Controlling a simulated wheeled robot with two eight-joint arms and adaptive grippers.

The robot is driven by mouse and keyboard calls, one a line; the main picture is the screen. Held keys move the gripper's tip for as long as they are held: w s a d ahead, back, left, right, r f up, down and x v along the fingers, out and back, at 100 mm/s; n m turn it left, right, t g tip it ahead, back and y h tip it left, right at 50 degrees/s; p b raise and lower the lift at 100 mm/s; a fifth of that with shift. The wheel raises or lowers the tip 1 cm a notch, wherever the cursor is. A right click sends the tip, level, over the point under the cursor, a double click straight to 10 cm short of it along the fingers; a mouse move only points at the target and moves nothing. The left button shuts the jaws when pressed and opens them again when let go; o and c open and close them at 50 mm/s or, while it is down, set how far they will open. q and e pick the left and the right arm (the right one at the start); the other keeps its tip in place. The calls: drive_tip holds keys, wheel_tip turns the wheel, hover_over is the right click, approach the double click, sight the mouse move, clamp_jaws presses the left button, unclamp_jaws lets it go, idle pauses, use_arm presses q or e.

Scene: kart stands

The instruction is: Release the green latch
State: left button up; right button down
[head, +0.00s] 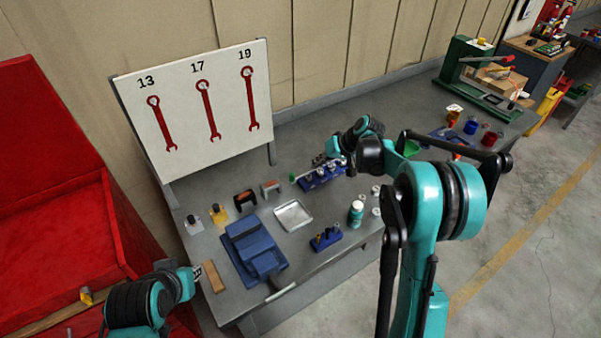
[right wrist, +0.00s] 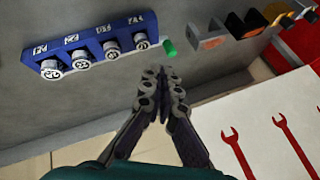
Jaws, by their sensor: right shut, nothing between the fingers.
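The green latch (head: 293,179) is a small green piece at the left end of a blue socket rack (head: 318,182) on the grey bench. In the right wrist view the green latch (right wrist: 169,47) juts from the end of the blue rack (right wrist: 95,42), which holds several round metal sockets in a row. My right gripper (head: 321,160) is shut and empty, close behind the rack. In the right wrist view its fingertips (right wrist: 162,72) point at the latch with a small gap in the picture; contact cannot be told. My left gripper (head: 197,272) is at the bench's left edge, its jaws too small to read.
A wrench board (head: 200,110) stands behind the bench. A black holder (head: 245,199), an orange-and-grey block (head: 271,187), a metal tray (head: 293,215), a blue vise-like block (head: 252,248) and a teal bottle (head: 356,211) stand nearby. A red cabinet (head: 50,190) is at left.

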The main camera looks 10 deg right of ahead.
drive_tip(key=b+x, duration=0.2)
drive_tip(key=x, duration=0.8)
drive_tip(key=a, duration=0.1)
drive_tip(key=s+a, duration=0.1)
drive_tip(key=a, duration=0.1)
drive_tip(key=shift+s+b, duration=0.1)
drive_tip(key=shift+b, duration=0.25)
